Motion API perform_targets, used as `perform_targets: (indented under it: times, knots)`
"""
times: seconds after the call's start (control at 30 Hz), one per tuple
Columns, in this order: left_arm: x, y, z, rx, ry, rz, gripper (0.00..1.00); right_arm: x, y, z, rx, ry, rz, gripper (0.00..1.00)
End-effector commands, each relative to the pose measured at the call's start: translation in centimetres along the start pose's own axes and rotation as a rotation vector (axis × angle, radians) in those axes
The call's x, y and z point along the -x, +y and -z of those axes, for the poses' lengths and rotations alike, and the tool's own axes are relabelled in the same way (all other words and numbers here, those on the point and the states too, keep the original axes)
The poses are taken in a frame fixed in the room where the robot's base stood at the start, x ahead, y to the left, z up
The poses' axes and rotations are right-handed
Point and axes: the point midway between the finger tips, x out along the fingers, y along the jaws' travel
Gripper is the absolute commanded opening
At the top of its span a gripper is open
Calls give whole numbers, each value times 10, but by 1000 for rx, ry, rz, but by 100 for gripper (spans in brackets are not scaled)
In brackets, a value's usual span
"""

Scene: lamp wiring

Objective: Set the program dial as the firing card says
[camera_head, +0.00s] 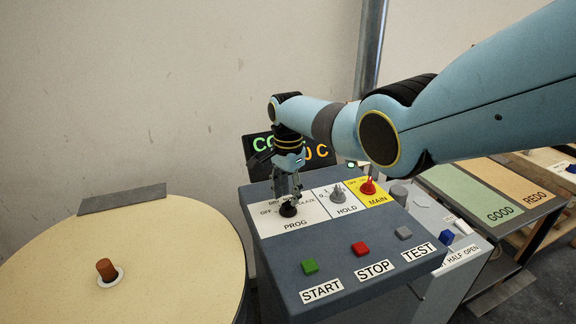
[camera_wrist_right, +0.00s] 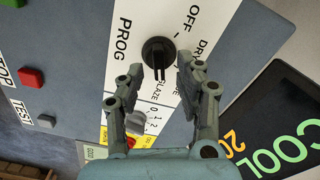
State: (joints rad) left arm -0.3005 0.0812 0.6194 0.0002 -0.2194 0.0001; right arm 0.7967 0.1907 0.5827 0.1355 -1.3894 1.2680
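The black PROG dial (camera_head: 288,209) sits on a white label plate (camera_head: 268,222) on the grey control box. In the right wrist view the dial (camera_wrist_right: 158,52) has a ridge pointing down the picture, toward the GLAZE lettering. OFF and a partly hidden DR... label also show there. My right gripper (camera_head: 289,192) is just above the dial. In the wrist view its two fingers (camera_wrist_right: 154,72) are apart, on either side of the dial's lower part; I cannot tell whether they touch it. My left gripper is not in view. No firing card can be made out.
The HOLD knob (camera_head: 337,192) and red MAIN switch (camera_head: 368,186) are close right of the dial. START (camera_head: 310,267), STOP (camera_head: 360,249) and TEST (camera_head: 404,233) buttons line the front. A display (camera_wrist_right: 290,130) reading COOL stands behind. A round kiln lid (camera_head: 150,270) is at left.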

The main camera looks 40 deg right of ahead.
Motion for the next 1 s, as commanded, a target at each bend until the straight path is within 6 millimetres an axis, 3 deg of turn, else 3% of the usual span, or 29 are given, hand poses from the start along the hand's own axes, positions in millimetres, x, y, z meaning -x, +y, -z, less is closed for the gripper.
perform_targets:
  times: [0.3, 0.5, 1.0]
  knots:
    - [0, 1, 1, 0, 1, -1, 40, 67, 0, 1, 0, 3, 4, 36]
    - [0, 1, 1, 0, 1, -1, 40, 94, 0, 1, 0, 2, 2, 36]
    - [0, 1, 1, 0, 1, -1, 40, 100, 0, 0, 0, 1, 0, 36]
